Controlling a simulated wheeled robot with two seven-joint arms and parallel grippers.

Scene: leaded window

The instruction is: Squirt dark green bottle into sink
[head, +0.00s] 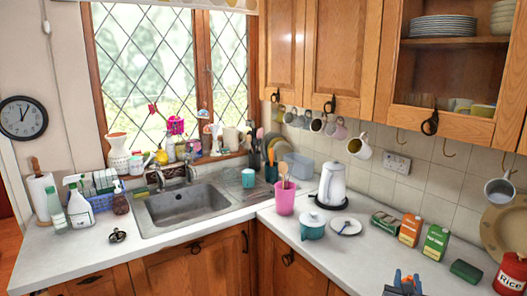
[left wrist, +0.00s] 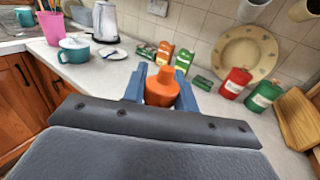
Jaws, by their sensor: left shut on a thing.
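My left gripper (head: 403,284) is at the bottom right of the head view, above the front of the right-hand counter. In the left wrist view its blue fingers (left wrist: 161,86) are shut on an orange thing (left wrist: 162,92) with a narrower top. Its lower part is hidden, so I cannot tell whether it belongs to a dark green bottle. The metal sink (head: 187,211) is under the window, well left of the gripper, and its basin looks empty. My right gripper does not show.
A white kettle (head: 332,185), a pink cup of utensils (head: 285,199) and a teal lidded pot (head: 313,226) stand between gripper and sink. Cartons (head: 434,243) and a red rice tin (head: 510,273) are at right. Mugs hang above. The counter's front strip is clear.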

